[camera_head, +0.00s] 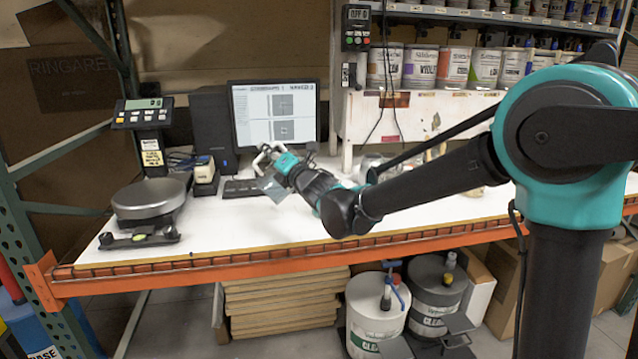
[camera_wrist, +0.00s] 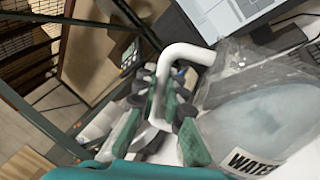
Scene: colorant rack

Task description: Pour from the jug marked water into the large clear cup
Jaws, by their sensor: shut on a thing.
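My gripper (camera_head: 277,163) is over the white table in front of the monitor, and it shows in the wrist view (camera_wrist: 170,112). It is shut on the white handle of the water jug (camera_wrist: 188,56). The jug's clear body (camera_head: 272,189) hangs beside the fingers in the head view, seemingly raised above the table. In the wrist view its label reads "WATE", with the rest cut off, and pale blue liquid shows inside. I cannot make out the large clear cup for certain. Some clear vessels (camera_head: 371,164) stand partly hidden behind my arm.
A round-topped scale (camera_head: 150,198) stands at the table's left, with its display (camera_head: 143,113) behind. Paint cans (camera_head: 420,67) fill the shelf. The table's front middle (camera_head: 255,228) is clear.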

